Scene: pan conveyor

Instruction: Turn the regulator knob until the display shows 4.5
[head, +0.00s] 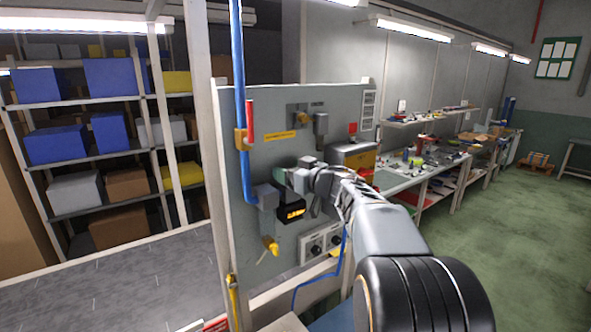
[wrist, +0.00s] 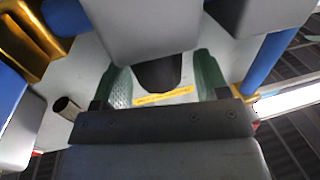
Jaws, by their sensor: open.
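The regulator's grey body (head: 267,197) sits on the wall panel at the blue pipe. The display (head: 291,211) is a black box with lit orange digits, too small for me to read. My gripper (head: 284,178) is at the panel, just above the display. In the wrist view my gripper (wrist: 163,78) is open, with one green-padded finger on each side of a dark rounded part (wrist: 158,74), which looks like the regulator knob. I cannot tell whether the pads touch it. In the head view the knob is hidden by the gripper.
The blue pipe (head: 238,80) runs down the panel's left side, with a red-handled valve (head: 250,120). A yellow fitting (head: 270,245) sticks out below, and gauges or sockets (head: 320,245) sit lower right. A workbench (head: 425,170) stands to the right. Green floor (head: 510,240) is clear.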

